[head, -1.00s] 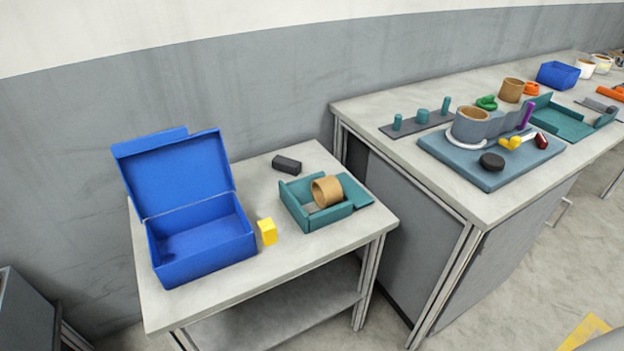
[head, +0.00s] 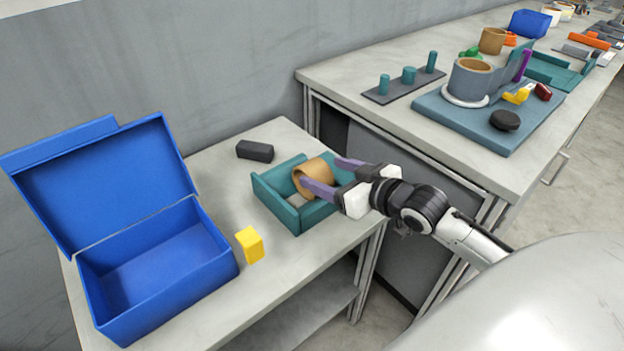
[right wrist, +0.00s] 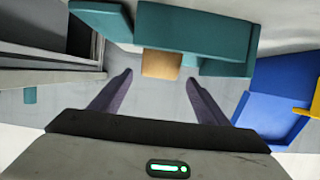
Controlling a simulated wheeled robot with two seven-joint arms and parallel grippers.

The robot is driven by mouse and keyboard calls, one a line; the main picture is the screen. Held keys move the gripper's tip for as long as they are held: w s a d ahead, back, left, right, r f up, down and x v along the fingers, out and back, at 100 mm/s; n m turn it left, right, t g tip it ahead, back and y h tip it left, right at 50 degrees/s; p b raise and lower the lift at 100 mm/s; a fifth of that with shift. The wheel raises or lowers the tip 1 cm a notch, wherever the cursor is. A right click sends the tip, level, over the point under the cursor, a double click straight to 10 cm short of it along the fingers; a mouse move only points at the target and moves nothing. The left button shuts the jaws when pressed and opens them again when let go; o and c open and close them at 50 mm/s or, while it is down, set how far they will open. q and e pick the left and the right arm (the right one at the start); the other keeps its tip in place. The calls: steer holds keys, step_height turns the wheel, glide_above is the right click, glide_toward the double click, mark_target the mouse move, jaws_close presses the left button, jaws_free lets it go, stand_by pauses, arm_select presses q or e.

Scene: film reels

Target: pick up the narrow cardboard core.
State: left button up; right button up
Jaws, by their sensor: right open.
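A tan cardboard core (head: 313,170) lies on its side in a teal tray (head: 283,212) on the small table. It also shows in the right wrist view (right wrist: 161,64), partly hidden by the tray wall. My right gripper (head: 320,171) is open, its purple fingers reaching over the tray's right side toward the core. In the right wrist view the core sits between and just beyond the fingertips (right wrist: 158,78). I cannot tell whether a finger touches it. Another tan core (head: 492,40) stands on the long bench. My left gripper is not in view.
An open blue box (head: 160,268), a yellow block (head: 250,245) and a dark block (head: 255,151) share the small table (head: 215,160). The long bench (head: 345,75) holds a blue-grey board (head: 440,108) and a pegged strip (head: 405,90). The small table's front edge is clear.

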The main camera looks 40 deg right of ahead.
mark_target(316, 167)
steer(key=shift+r+b+x, duration=0.1)
steer(key=shift+b+x, duration=0.1)
steer(key=shift+x, duration=1.2)
steer(key=shift+r+b+x, duration=0.15)
steer(key=shift+x, duration=1.25)
steer(key=shift+d, duration=0.15)
steer(key=c, duration=1.1)
